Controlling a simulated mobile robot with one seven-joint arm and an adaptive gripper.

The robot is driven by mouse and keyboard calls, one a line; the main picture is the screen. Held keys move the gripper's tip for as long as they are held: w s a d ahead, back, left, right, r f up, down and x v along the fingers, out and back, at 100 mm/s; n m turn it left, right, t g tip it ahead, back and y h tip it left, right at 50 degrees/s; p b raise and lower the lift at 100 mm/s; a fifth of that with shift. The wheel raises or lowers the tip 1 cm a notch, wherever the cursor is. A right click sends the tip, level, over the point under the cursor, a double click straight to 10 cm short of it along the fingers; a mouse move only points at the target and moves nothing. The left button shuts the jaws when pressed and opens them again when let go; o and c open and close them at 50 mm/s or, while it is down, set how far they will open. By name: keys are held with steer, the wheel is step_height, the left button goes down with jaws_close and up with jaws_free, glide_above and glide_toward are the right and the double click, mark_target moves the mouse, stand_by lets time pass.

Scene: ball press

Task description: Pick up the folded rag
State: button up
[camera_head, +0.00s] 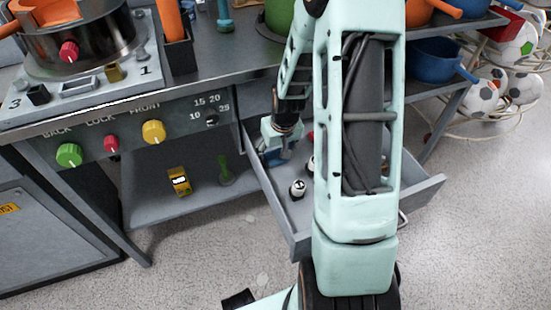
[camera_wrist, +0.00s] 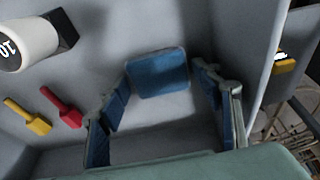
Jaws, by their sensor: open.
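The folded rag (camera_wrist: 158,72) is a small blue rounded rectangle lying on the grey drawer floor in the wrist view. My gripper (camera_wrist: 164,82) is open, with one blue-padded finger on each side of the rag. Its fingertips are near the rag's left and right edges, and I see nothing clamped. I cannot tell how high the fingertips are above the drawer floor. In the head view my gripper (camera_head: 283,148) reaches down into the back left of the open drawer, and my arm hides much of the drawer.
The open drawer (camera_head: 430,195) has raised walls around the gripper. A white cylinder with black markings (camera_wrist: 28,40), a red scoop-like tool (camera_wrist: 64,108) and a yellow one (camera_wrist: 30,117) lie left of the rag. A workbench (camera_head: 225,65) stands beside the drawer.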

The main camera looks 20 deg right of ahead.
mark_target(274, 153)
steer(key=c, duration=0.7)
steer(key=shift+r, duration=0.1)
steer(key=shift+r, duration=0.5)
step_height(274, 153, up, 2)
steer(key=shift+r+p, duration=0.25)
steer(key=shift+p, duration=0.5)
steer(key=s+r+p, duration=0.2)
steer(key=s+r, duration=0.2)
steer(key=s, duration=0.3)
steer(key=s+a+r+p, duration=0.1)
steer(key=s+r+p, duration=0.1)
steer(key=s+r, duration=0.3)
steer(key=shift+s+a+r, duration=0.2)
steer(key=shift+s+a, duration=0.05)
steer(key=shift+s, duration=0.7)
